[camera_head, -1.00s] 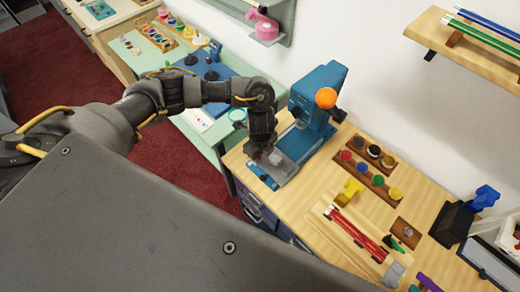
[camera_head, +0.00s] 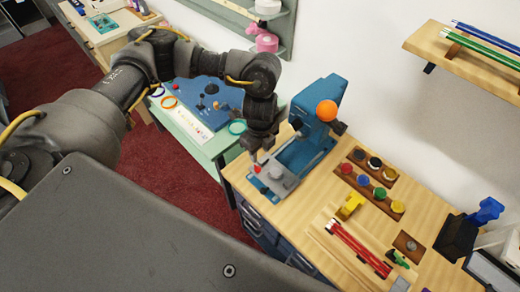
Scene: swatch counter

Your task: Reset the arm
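My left arm comes in from the left, and my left gripper (camera_head: 257,156) points down above the near left end of the blue press's bed. It is small and dark, so I cannot tell how far its fingers are apart. The blue press (camera_head: 318,130) has an orange ball (camera_head: 326,110) on its lever and stands at the back left of the wooden counter. A grey plate (camera_head: 282,184) lies on its bed, with small red spots near the gripper. My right gripper is not in view.
The wooden counter (camera_head: 318,205) carries racks of coloured pots (camera_head: 368,184), a yellow piece (camera_head: 350,205), red sticks (camera_head: 358,247) and a dark blue-topped stand (camera_head: 458,232). A green table (camera_head: 205,148) stands behind my arm. A shelf (camera_head: 470,62) hangs at upper right.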

